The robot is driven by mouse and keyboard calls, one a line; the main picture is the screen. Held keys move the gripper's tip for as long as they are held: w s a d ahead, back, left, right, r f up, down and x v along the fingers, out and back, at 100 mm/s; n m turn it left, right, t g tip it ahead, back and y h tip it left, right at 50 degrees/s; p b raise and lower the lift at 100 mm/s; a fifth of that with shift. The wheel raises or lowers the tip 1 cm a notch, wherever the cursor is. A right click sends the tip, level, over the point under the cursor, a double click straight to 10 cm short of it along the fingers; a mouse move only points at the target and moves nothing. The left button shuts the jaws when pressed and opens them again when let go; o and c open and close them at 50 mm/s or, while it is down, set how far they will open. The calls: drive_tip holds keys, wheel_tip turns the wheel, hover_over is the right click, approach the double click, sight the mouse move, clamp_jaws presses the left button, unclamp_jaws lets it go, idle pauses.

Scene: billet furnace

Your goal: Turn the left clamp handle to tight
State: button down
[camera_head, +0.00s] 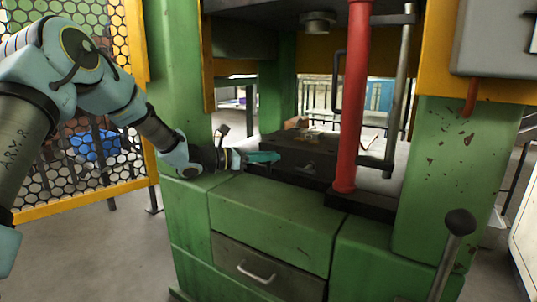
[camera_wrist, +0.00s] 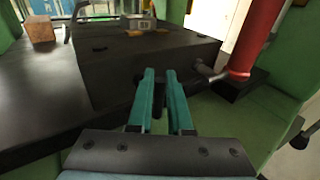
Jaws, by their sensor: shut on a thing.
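The dark block (camera_head: 312,150) sits on the press bed, and it fills the upper middle of the wrist view (camera_wrist: 100,70). My gripper (camera_head: 277,157) is at the block's near left side. In the wrist view its two teal fingers (camera_wrist: 160,74) point at the block's front face, close together. A small dark piece, which seems to be the left clamp handle (camera_wrist: 159,98), shows between them, and the fingers are shut on it. Most of the handle is hidden by the fingers, so its angle cannot be told. A grey lever (camera_wrist: 208,73) stands at the block's right front.
A red column (camera_head: 352,95) rises just right of the block, with a grey pipe beside it. Green press posts (camera_head: 180,95) stand at both sides. A brown cube (camera_wrist: 40,28) lies left of the block. A black-knobbed lever (camera_head: 459,224) stands at front right.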

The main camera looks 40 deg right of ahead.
drive_tip(key=c, duration=0.8)
unclamp_jaws()
drive_tip(key=shift+c, duration=0.2)
drive_tip(key=p+v, duration=0.1)
drive_tip(key=v, duration=0.9)
drive_tip(key=shift+a+p, duration=0.4)
drive_tip(key=shift+w, duration=0.1)
